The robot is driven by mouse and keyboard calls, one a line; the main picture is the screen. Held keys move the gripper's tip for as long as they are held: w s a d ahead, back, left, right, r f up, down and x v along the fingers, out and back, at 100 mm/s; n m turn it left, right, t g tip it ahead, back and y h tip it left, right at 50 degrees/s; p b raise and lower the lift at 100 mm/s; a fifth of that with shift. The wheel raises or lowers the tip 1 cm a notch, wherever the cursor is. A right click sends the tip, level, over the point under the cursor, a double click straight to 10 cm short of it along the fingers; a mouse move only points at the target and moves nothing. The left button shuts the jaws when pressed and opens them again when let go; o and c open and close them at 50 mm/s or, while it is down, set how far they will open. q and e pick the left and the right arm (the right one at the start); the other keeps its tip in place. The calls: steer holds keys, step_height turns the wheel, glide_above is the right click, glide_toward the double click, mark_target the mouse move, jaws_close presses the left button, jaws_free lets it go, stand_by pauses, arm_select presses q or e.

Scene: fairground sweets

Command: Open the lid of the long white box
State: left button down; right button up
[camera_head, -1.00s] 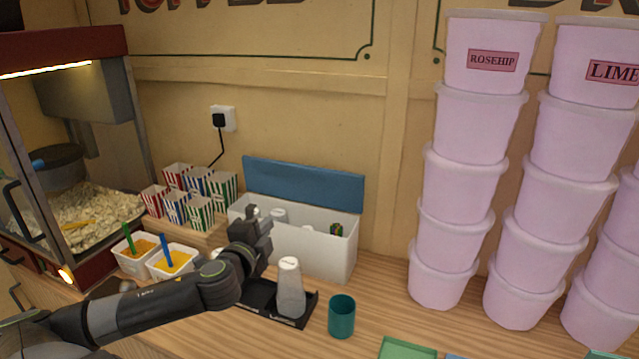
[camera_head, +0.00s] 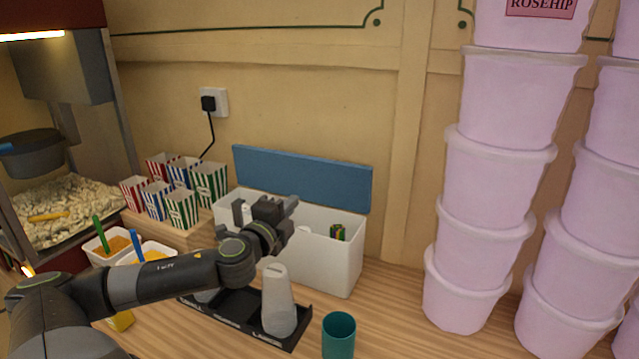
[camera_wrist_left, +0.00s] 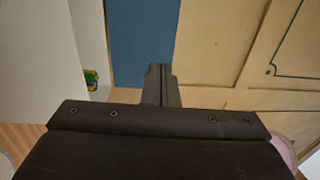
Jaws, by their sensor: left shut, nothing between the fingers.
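The long white box (camera_head: 335,262) stands on the counter against the wall. Its blue lid (camera_head: 300,178) is open, standing up at the box's back edge. The lid also fills the upper middle of the left wrist view (camera_wrist_left: 142,35). Inside the box a small green and yellow thing (camera_head: 337,232) and some white items show; the left part is partly hidden by my arm. My left gripper (camera_head: 292,202) is shut and empty, above the box opening and in front of the lid. In the left wrist view its closed fingers (camera_wrist_left: 160,72) overlap the lid's edge; I cannot tell whether they touch it. My right gripper is not in view.
A black tray (camera_head: 235,322) with pale cups (camera_head: 277,300) stands in front of the box, beside a teal cup (camera_head: 339,335). Striped popcorn boxes (camera_head: 182,208) stand left. Stacked pink tubs (camera_head: 487,190) stand right, with some bare counter between them and the box.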

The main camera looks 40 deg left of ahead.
mark_target(321, 167)
arm_select(q)
steer(key=p+x, duration=0.1)
steer(key=x, duration=0.3)
steer(key=p+x, duration=0.2)
steer(key=x, duration=0.2)
steer(key=p+x, duration=0.1)
steer(key=x, duration=0.3)
steer(key=shift+w+r, duration=0.2)
steer(key=shift+r, duration=0.15)
steer(key=shift+w+a+f+p, duration=0.1)
steer(key=shift+w+p, duration=0.25)
steer(key=shift+w, duration=0.15)
steer(key=shift+w+a+r+p, duration=0.25)
steer(key=shift+w+r+p, duration=0.15)
steer(key=shift+w, duration=0.15)
steer(key=shift+w+a+r, duration=0.1)
steer(key=shift+w+a, duration=0.05)
steer(key=shift+w, duration=0.4)
steer(key=shift+r, duration=0.15)
